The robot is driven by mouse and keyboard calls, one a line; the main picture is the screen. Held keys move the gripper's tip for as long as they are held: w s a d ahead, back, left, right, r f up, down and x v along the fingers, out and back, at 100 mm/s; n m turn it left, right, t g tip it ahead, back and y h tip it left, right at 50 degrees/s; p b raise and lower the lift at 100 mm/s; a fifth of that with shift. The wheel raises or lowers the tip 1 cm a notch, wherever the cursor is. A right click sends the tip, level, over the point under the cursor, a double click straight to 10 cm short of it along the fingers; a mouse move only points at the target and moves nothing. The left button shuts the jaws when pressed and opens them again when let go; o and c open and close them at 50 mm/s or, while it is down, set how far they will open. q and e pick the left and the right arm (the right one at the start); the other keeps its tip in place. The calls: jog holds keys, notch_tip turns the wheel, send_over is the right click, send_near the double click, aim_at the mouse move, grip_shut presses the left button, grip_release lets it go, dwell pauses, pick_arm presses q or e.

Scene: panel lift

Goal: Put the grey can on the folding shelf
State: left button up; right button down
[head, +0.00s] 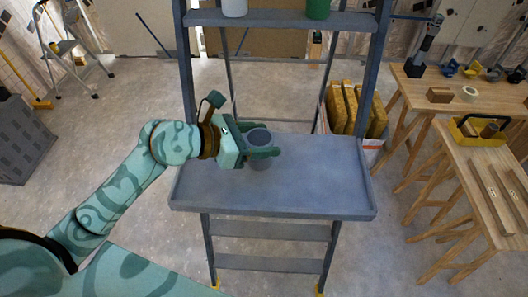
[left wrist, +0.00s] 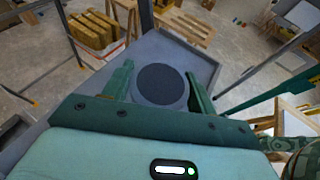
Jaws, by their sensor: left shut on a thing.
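The grey can (head: 259,137) is between the fingers of my left gripper (head: 262,153), which is shut on it. The can is upright. In the left wrist view the can's round dark top (left wrist: 160,84) shows between the two green fingers (left wrist: 158,88). The folding shelf (head: 310,189) is a blue-grey board folded out level on a ladder-like frame. The can is over the left part of this board; I cannot tell whether its base touches the board. My right gripper is not in view.
An upper shelf (head: 280,20) holds a white container (head: 234,7) and a green can (head: 318,8). The right side of the folding shelf is clear. A box of yellow-brown blocks (head: 355,107) stands behind right. Wooden tables (head: 484,160) stand at the right.

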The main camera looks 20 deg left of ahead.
pick_arm(q)
jog(key=w+f, duration=0.2)
jog(key=shift+a+f, duration=0.2)
jog(key=shift+f, duration=0.15)
jog(key=shift+w+f, duration=0.15)
jog(key=shift+f, duration=0.1)
jog(key=f, duration=0.3)
jog(key=shift+w+a+f+b, duration=0.1)
jog(key=shift+w+f+b, duration=0.1)
jog(key=shift+w+b, duration=0.15)
jog(key=shift+f, duration=0.2)
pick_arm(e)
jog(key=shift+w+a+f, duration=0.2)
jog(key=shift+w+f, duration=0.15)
pick_arm(q)
jog(key=shift+f, duration=0.15)
jog(key=o, duration=1.1)
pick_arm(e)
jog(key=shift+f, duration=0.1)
